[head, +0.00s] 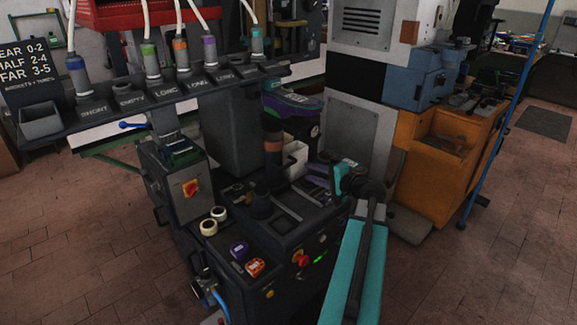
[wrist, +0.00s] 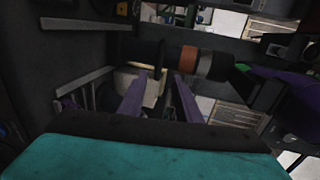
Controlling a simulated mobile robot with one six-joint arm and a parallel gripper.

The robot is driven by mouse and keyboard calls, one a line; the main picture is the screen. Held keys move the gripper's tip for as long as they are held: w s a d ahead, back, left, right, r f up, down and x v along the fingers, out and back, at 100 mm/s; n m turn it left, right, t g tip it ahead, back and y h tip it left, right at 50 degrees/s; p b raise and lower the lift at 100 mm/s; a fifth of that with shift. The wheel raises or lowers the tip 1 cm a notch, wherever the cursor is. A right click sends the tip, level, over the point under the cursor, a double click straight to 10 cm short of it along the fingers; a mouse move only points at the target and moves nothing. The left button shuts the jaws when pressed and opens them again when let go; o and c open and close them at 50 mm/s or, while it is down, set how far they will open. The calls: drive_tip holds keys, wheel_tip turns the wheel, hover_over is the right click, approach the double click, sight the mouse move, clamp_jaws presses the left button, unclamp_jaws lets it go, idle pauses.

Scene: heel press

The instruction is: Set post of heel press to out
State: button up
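The post (head: 272,150) of the dark heel press stands upright in the middle of the head view, with brown and orange bands, below a purple and teal shoe (head: 290,99). The post also lies across the wrist view (wrist: 190,56), where its brown and grey bands show. My gripper (head: 308,184) is to the right of the post in the head view, low over the press bed. In the wrist view its two purple fingers (wrist: 166,75) are apart, with nothing clearly held between them. The fingertips point at the post's dark part; I cannot tell whether they touch it.
A cream box (head: 296,157) stands behind the post. A rack (head: 150,98) with several coloured-collar tools and hoses hangs at upper left. Tape rolls (head: 213,221) and purple and orange blocks (head: 247,258) sit on the press front. A grey column (head: 352,130) stands behind.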

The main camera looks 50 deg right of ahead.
sight(289, 164)
drive_tip(key=shift+d, duration=0.2)
drive_tip(key=p+x, duration=0.2)
drive_tip(key=x, duration=1.1)
drive_tip(key=shift+w+d+f, duration=0.1)
drive_tip(key=shift+w, duration=0.1)
